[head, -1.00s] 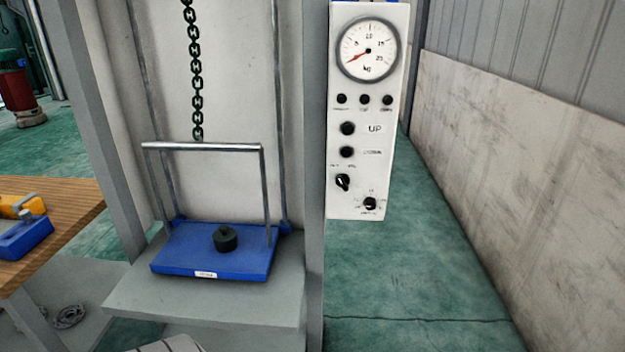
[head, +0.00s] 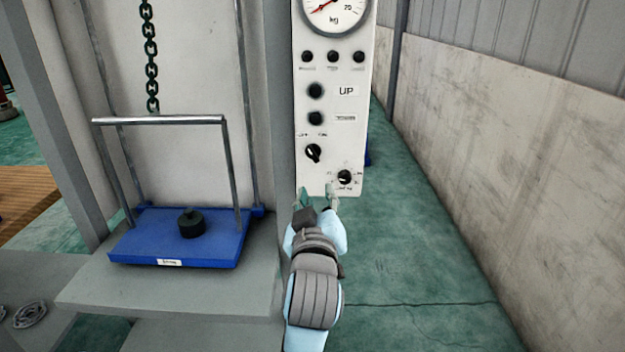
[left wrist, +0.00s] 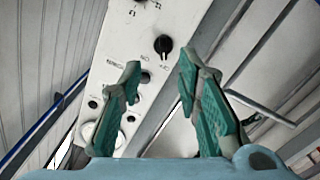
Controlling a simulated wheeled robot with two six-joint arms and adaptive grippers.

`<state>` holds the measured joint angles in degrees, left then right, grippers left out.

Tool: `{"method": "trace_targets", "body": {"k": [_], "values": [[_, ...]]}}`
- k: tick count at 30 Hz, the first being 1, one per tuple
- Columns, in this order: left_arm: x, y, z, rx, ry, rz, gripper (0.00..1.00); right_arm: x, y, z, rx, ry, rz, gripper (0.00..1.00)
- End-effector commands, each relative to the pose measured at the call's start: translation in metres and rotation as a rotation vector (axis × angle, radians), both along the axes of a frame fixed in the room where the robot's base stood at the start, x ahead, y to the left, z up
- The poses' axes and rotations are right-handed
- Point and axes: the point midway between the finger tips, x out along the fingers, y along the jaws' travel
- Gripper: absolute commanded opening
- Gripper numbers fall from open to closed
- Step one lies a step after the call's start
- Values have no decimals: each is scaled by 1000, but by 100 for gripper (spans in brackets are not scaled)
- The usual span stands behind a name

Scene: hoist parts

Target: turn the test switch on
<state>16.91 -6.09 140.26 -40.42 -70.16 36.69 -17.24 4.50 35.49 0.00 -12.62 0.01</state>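The white control panel (head: 346,118) hangs on a grey post and carries two black rotary switches. One is the upper-left switch (head: 313,152), with its pointer tilted; the other is the lower-right switch (head: 344,177), with small marks around it. Their labels are too small for me to tell which is the test switch. My left gripper (head: 318,196) is at the panel's lower edge, just below the switches, open and empty. In the left wrist view, a black switch (left wrist: 163,45) shows on the panel beyond the parted fingers (left wrist: 160,72). My right gripper is not in view.
A gauge (head: 335,8), several black buttons and an "UP" label are higher on the panel. To the left, a blue platform (head: 178,246) with a metal frame and a dark weight (head: 191,222) sits on a grey ledge. A chain (head: 149,60) hangs above. Floor right of the panel is clear.

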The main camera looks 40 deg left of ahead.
Motion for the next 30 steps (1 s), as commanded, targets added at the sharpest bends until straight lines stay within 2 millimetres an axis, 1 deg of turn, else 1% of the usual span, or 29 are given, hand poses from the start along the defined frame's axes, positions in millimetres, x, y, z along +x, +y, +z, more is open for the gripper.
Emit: {"method": "trace_targets", "body": {"k": [1, 3, 5, 8, 9, 11, 12, 15, 19, 21, 24, 30], "values": [[-9, 4, 8, -20, -40, 18, 31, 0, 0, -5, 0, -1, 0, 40], [-11, 7, 12, -32, -62, 28, 31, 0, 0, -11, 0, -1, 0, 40], [-6, 10, 10, -32, -65, 25, 31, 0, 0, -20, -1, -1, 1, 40], [5, 18, 7, -28, -64, 26, 31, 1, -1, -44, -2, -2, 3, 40], [9, 24, 6, -27, -65, 30, 31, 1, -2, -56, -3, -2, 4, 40], [25, 36, 12, -22, -54, 30, 31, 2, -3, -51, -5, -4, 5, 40], [35, 45, 12, -24, -53, 33, 31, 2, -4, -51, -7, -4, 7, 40], [61, 63, 13, -26, -53, 31, 31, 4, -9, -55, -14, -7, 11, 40], [85, 80, 14, -29, -54, 28, 31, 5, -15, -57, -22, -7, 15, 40], [93, 86, 14, -29, -54, 27, 31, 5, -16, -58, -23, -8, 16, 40], [100, 91, 14, -30, -55, 26, 31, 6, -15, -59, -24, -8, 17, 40], [102, 92, 15, -30, -55, 24, 31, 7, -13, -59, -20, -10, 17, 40]]}}
